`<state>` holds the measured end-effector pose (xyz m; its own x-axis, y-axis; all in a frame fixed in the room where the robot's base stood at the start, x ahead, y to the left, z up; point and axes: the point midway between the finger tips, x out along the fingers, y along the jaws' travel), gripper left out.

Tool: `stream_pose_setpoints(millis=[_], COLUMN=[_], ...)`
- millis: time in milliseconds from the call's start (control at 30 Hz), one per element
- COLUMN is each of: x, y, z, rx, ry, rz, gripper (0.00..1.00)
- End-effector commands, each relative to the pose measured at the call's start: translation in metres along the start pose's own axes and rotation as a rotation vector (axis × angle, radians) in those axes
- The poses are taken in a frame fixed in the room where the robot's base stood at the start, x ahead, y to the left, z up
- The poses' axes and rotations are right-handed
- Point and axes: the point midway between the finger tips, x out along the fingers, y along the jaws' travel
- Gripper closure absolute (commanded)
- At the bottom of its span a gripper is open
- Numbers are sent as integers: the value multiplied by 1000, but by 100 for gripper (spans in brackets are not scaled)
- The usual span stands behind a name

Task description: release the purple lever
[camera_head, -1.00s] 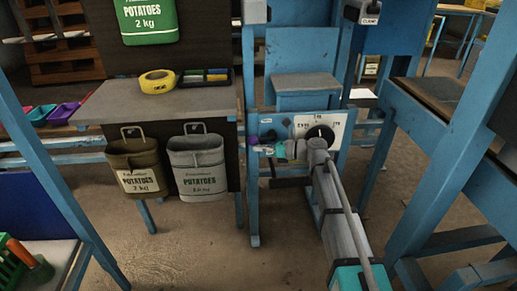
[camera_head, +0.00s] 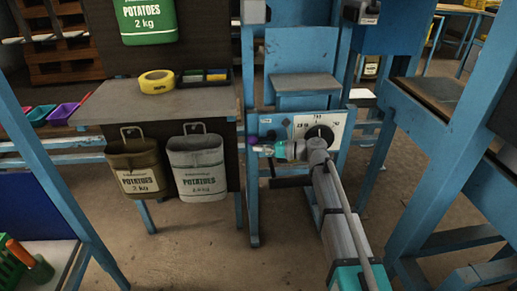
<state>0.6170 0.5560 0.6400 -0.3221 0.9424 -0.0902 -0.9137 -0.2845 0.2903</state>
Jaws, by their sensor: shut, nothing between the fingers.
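The purple lever shows as a small purple knob (camera_head: 252,139) at the left of the dial panel on the blue machine frame. My gripper (camera_head: 262,149) is shut and empty. It points left, with its tips just below and to the right of the purple knob. I cannot tell whether the tips touch the knob. The lever's arm is mostly hidden or too small to make out.
A white dial plate (camera_head: 335,126) with a black knob is behind my wrist. A grey side table (camera_head: 120,104) holds yellow tape (camera_head: 157,82) and a dark tray (camera_head: 204,79). Blue posts stand right.

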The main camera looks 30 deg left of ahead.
Motion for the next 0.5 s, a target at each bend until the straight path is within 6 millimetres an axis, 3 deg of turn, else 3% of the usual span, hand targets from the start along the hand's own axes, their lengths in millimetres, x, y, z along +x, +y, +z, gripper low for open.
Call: stream_pose_setpoints(millis=[500], x=[-8], y=[-1], z=[-24], rx=[0], ry=[0], rz=[-1], gripper=[100])
